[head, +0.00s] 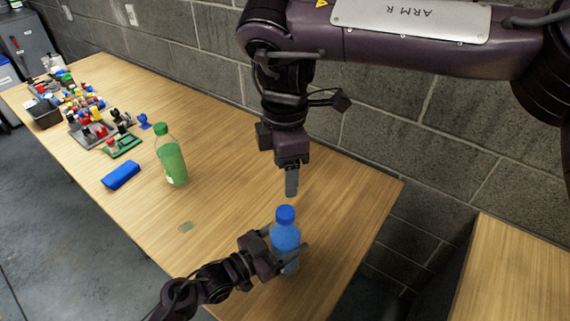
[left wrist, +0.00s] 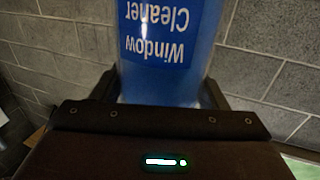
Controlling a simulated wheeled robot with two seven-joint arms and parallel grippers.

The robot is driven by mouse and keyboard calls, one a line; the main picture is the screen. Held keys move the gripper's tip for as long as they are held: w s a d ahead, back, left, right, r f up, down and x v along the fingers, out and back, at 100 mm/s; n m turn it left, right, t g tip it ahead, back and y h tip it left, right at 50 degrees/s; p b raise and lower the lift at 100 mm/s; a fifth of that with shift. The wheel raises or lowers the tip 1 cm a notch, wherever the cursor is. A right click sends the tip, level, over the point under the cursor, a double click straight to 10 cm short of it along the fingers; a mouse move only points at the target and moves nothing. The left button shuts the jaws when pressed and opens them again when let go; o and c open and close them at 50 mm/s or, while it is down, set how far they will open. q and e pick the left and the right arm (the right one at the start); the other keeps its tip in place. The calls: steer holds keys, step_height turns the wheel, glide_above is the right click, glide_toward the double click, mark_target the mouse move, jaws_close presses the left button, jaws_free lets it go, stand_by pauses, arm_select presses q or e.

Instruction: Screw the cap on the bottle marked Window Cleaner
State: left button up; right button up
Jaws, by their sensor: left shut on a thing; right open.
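A blue bottle (head: 286,240) stands upright near the right end of the wooden table, with a blue cap (head: 285,214) on its top. I cannot tell how tightly the cap sits. In the left wrist view the bottle's label (left wrist: 158,35) reads "Window Cleaner", upside down. My left gripper (head: 284,250) is shut around the bottle's body from the left. My right gripper (head: 291,182) is open, points down, and is just above the cap, apart from it.
A green bottle (head: 171,160) with a green cap stands further left on the table (head: 225,200). A blue case (head: 121,175) lies beside it. Small coloured parts and a dark bin (head: 45,113) fill the far left end. A block wall runs behind.

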mark_target(272, 247)
stand_by(0.3)
arm_select(q)
steer(key=o, duration=2)
steer(key=shift+s+a+f, duration=0.1)
steer(key=shift+s+a, duration=0.2)
steer(key=shift+a, duration=0.1)
steer(key=b+v, duration=0.1)
steer(key=v, duration=0.6)
steer(key=shift+b, duration=0.35)
steer(key=shift+d, duration=0.1)
